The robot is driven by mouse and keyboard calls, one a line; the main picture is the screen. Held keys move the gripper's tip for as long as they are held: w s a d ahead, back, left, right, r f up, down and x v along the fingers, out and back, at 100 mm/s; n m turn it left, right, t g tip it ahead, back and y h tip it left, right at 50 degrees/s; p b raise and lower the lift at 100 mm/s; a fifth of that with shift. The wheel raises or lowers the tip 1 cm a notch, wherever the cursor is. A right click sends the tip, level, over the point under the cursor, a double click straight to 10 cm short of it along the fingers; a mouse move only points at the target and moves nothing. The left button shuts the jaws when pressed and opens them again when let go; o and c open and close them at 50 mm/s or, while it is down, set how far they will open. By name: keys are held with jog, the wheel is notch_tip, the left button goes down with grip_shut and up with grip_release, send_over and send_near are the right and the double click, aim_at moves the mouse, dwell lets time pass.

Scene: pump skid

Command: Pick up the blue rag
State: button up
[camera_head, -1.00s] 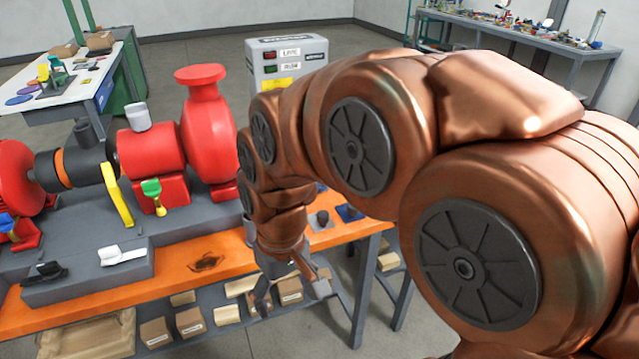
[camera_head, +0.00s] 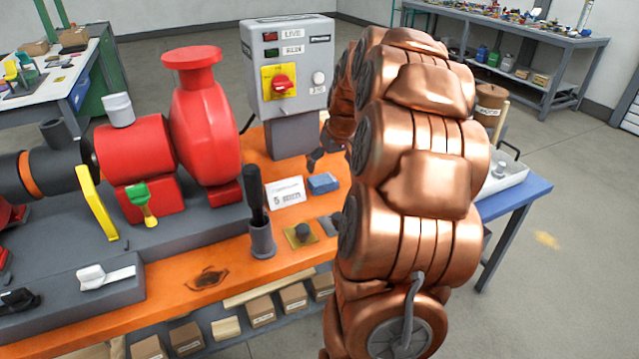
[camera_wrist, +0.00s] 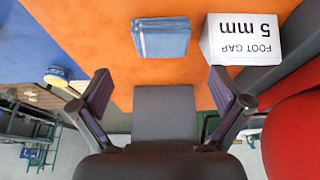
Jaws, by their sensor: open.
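The blue rag (camera_head: 322,183) is a small folded pad lying flat on the orange bench top, right of the white sign. In the wrist view the rag (camera_wrist: 161,38) lies above the space between the fingers, apart from them. My gripper (camera_head: 317,158) is just behind and above the rag in the head view, partly hidden by my arm. In the wrist view my gripper (camera_wrist: 165,86) has its two fingers wide apart with nothing held.
A white "FOOT GAP 5 mm" sign (camera_wrist: 240,39) stands close beside the rag. The grey control box (camera_head: 290,70) is behind, the red pump (camera_head: 205,125) to the left. A dark-handled tool in a grey cup (camera_head: 262,238) and a yellow plate (camera_head: 300,236) are nearer the front edge.

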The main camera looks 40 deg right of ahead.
aim_at(324, 179)
jog(key=shift+x, duration=1.05)
jog(key=shift+p+x, duration=0.8)
jog(key=shift+x, duration=1.8)
jog(key=shift+r, duration=0.1)
jog(key=c, duration=0.9)
notch_tip(324, 179, up, 10)
jog(key=shift+b, duration=0.75)
jog(key=shift+w, duration=0.1)
